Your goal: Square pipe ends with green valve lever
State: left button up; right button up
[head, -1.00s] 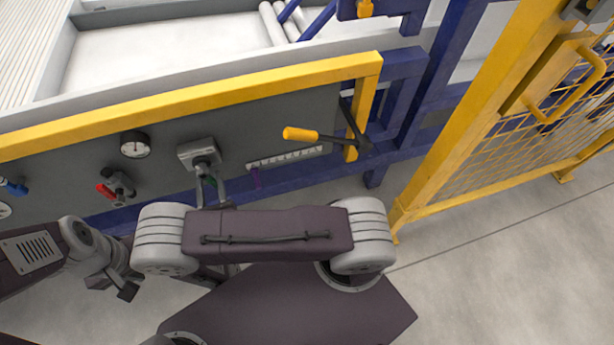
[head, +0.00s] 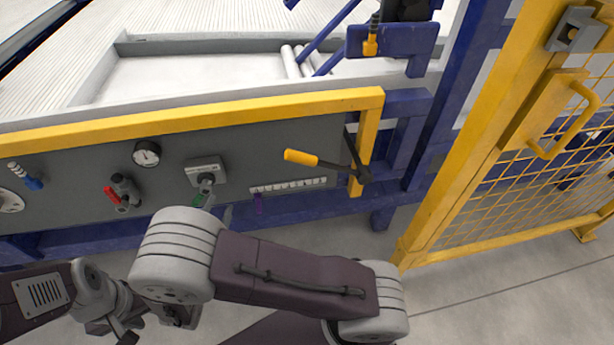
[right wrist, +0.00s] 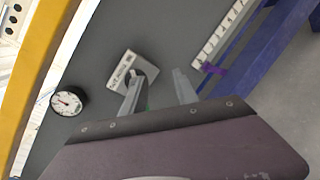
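The green valve lever (head: 198,201) hangs below a grey valve plate (head: 205,171) on the dark panel, partly covered by my right arm. In the right wrist view, the valve plate (right wrist: 125,73) lies just beyond my right gripper (right wrist: 157,80). Its two fingers are apart, with a sliver of green lever (right wrist: 143,102) showing between them, nearer the left finger. I cannot tell whether a finger touches the lever. Several white pipes (head: 291,62) lie in the tray behind the panel. My left gripper (head: 118,331) is at the lower left, away from the panel; its fingers are unclear.
The panel carries a gauge (head: 146,153), a red-handled valve (head: 113,193), a blue-handled valve (head: 34,184) and a yellow-handled lever (head: 303,158). A purple tag (head: 258,203) hangs nearby. A yellow mesh gate (head: 480,150) stands at right. Floor below it is clear.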

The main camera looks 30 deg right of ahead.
jog(key=s+d+r+m+g+y+p, duration=0.1)
jog(key=s+d+r+m+g+p, duration=1)
jog(key=p, duration=0.8)
jog(key=s+d+r+g, duration=0.3)
jog(key=d, duration=0.2)
jog(key=shift+s+r+m+y, duration=0.2)
jog(key=shift+r+m+y, duration=0.1)
jog(key=shift+r+m, duration=0.1)
jog(key=shift+d, duration=0.1)
